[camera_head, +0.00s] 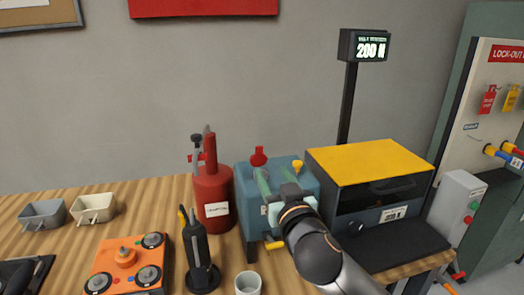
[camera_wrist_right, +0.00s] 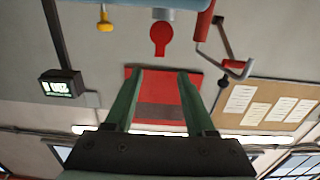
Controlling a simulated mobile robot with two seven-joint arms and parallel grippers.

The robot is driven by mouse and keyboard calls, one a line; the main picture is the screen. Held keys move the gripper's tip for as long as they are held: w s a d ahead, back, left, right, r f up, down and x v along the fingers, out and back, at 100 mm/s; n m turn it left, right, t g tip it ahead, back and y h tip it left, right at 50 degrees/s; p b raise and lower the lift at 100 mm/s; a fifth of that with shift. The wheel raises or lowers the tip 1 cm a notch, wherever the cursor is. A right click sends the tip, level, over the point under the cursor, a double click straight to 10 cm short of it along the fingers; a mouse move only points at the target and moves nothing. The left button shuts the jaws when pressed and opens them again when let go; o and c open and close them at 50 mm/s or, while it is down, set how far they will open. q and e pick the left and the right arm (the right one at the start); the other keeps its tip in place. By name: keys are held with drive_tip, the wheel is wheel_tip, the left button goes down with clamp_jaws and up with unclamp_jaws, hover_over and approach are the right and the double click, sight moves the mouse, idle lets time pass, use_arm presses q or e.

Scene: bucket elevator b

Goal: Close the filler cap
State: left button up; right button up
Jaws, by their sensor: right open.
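The filler cap appears to be the red round piece (camera_head: 258,157) on top of the blue tank (camera_head: 245,180). It stands up from the tank's top; in the right wrist view the cap (camera_wrist_right: 160,38) shows its round face, with a narrower red part beyond its edge. My right gripper (camera_head: 274,173) is in front of the tank, its two green fingers pointing toward it. The fingers are apart with nothing between them, and in the wrist view the gripper (camera_wrist_right: 160,74) is lined up with the cap but clear of it. My left gripper is out of view.
A red canister (camera_head: 212,190) stands close left of the tank. A yellow knob (camera_head: 297,165) sits on the tank's right side. A yellow-topped machine (camera_head: 370,160) is at right. A black hand tool (camera_head: 197,250) and a white cup (camera_head: 248,284) stand in front.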

sight(260, 150)
drive_tip(key=p+x, duration=0.1)
drive_tip(key=x, duration=1)
drive_tip(key=shift+w+f+p, duration=0.1)
drive_tip(key=shift+p, duration=0.3)
clamp_jaws()
